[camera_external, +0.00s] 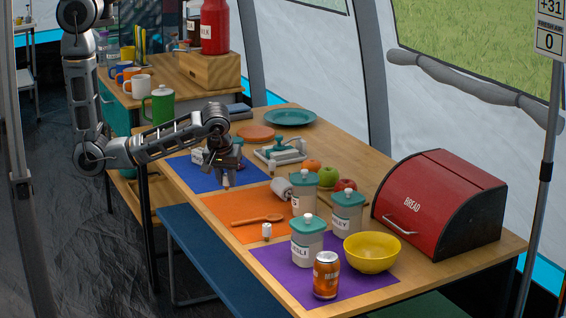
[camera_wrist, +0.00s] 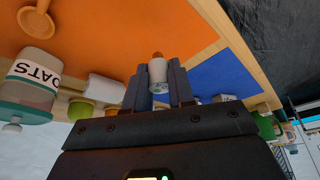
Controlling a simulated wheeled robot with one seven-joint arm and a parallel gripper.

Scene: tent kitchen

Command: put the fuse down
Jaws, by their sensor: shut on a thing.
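The fuse (camera_wrist: 158,72) is a small white cylinder with a copper-coloured end, seen in the wrist view. My gripper (camera_wrist: 160,68) is shut on it, one dark finger on each side. In the external view my gripper (camera_external: 226,182) points down over the front part of the blue mat (camera_external: 204,184), close to the orange mat (camera_external: 222,208). The fuse is barely visible there between the fingers. In the wrist view the fuse shows against the orange mat (camera_wrist: 110,40), with the blue mat (camera_wrist: 222,78) to the right. Its exact height above the table is hard to tell.
A wooden spoon (camera_external: 257,219) and a small white item (camera_external: 267,231) are on or beside the orange mat. Lidded canisters (camera_external: 304,194), a yellow bowl (camera_external: 372,255) and an orange can (camera_external: 326,277) stand nearer the camera. The orange mat's left part is clear.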

